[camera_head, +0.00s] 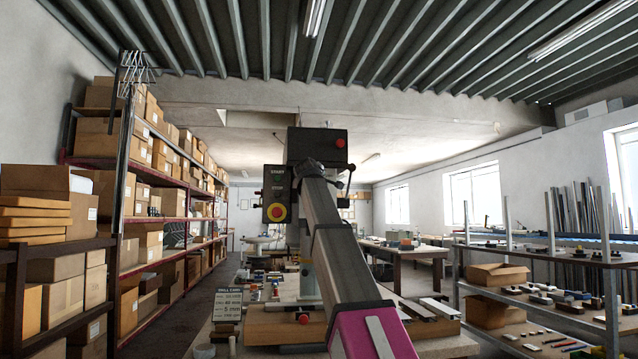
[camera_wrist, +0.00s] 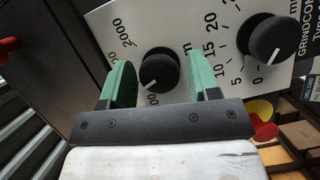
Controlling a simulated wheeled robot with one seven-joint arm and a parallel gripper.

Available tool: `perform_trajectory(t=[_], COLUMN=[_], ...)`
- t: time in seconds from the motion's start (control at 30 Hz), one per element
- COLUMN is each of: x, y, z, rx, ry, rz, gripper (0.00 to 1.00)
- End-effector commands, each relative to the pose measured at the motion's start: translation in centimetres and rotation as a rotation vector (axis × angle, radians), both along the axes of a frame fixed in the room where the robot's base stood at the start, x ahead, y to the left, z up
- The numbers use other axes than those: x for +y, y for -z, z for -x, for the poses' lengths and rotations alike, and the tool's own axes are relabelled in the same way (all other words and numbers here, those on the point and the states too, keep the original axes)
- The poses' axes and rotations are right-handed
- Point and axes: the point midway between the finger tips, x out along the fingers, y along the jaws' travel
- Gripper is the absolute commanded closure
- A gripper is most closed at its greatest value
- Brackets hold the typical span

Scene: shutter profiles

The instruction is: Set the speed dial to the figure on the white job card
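The speed dial, a round black knob (camera_wrist: 161,72) marked by the 2000 and "m" on its white scale, sits between my gripper's fingers in the wrist view. Its white line points to the lower left, towards a figure partly hidden by a finger. My gripper (camera_wrist: 162,82) is open, with a green pad on either side of the knob and gaps showing. Whether it touches the knob at depth I cannot tell. In the head view my arm hides the dial. I cannot make out a white job card for certain.
A second black knob (camera_wrist: 272,45) with a 0 to 20 scale is close at right. In the head view the dark machine head (camera_head: 318,147) has a start/stop box (camera_head: 276,193). A lettered board (camera_head: 228,304) stands on the cluttered bench. Shelves line both sides.

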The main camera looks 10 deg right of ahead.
Motion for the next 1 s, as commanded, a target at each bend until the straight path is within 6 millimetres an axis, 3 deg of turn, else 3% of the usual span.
perform_trajectory(t=[0.47,0.67,1.0], x=[0.3,1.2,3.5], y=[-0.1,-0.1,-0.5], z=[0.8,3.2,8.8], rx=[-0.001,-0.002,0.0], ry=[0.0,-0.002,0.0], rz=[0.0,-0.001,0.0], gripper=[0.36,0.36,0.36])
